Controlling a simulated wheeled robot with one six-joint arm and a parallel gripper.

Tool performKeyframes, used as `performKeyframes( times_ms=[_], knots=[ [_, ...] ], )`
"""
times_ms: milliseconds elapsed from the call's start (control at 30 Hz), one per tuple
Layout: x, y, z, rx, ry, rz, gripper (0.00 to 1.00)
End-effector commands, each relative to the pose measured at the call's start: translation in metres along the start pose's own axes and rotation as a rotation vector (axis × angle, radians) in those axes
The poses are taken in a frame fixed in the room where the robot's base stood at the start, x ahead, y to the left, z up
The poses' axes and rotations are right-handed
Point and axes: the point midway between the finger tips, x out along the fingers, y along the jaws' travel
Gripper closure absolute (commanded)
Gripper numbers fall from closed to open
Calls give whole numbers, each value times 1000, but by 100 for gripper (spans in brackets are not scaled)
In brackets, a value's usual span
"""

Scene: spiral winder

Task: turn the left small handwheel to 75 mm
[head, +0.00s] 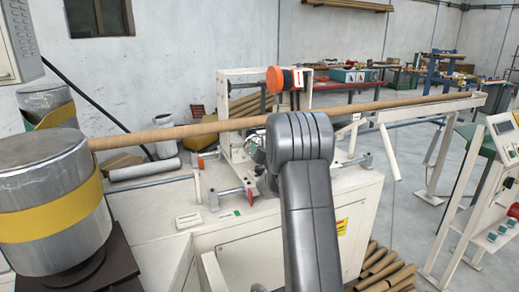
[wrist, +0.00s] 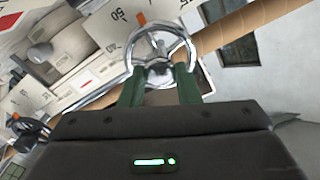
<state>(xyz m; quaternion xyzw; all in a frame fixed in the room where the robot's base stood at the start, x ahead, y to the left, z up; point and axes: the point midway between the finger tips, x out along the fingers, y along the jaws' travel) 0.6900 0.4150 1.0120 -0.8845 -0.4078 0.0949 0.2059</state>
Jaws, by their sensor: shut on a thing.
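In the wrist view a small chrome handwheel (wrist: 133,52) with spokes and a central hub sits between the green fingers of my gripper (wrist: 160,74). The gripper is shut on the near part of the wheel. Behind the wheel is a pale scale plate (wrist: 105,30) with the number 50, appearing tilted and turned over. A small orange pointer (wrist: 141,18) shows beside the wheel at the scale. The exact reading cannot be told. In the head view my arm covers most of the wheel and the fingers.
A long brown cardboard tube (head: 200,129) runs over the white machine cabinet (head: 228,235). A metal drum with a yellow band (head: 50,218) stands at left. A control panel (head: 502,140) is at right.

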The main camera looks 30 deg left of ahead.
Motion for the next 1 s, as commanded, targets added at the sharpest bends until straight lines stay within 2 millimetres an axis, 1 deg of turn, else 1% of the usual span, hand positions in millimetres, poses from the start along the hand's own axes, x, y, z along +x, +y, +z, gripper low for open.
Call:
performKeyframes(
  times_ms=[600,800,1000],
  knots=[
    [0,1,-1,578,0,0,93],
    [0,1,-1,731,1,0,93],
    [0,2,-1,839,1,-1,93]
  ],
)
